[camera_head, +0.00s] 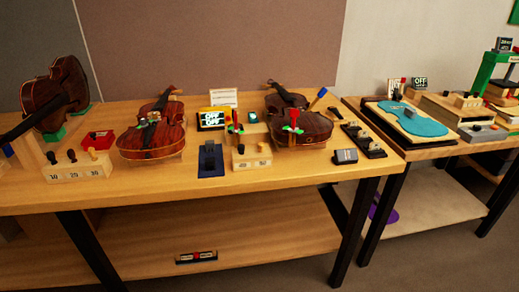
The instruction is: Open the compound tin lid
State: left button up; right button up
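I cannot tell for sure which object is the compound tin. A small dark grey box (345,156) with a paler patch on it lies near the front right edge of the bench. A small red box (98,139) with a dark mark on top sits at the left, behind a numbered block. Both are small in this view, and I cannot make out a raised lid on either. Neither of my grippers shows in the view.
Two violins (152,137) (298,124) lie on the wooden bench (220,187); another leans at far left (55,95). A second table (440,151) adjoins at right.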

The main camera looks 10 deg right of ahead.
aim_at(98, 137)
jog(key=j+u, duration=0.1)
jog(key=j, duration=0.3)
jog(key=i+j, duration=0.15)
jog(key=j, duration=0.3)
jog(key=i+j+u, duration=0.15)
jog(key=j, duration=0.65)
jog(key=i+j+u, duration=0.15)
jog(key=j, duration=0.25)
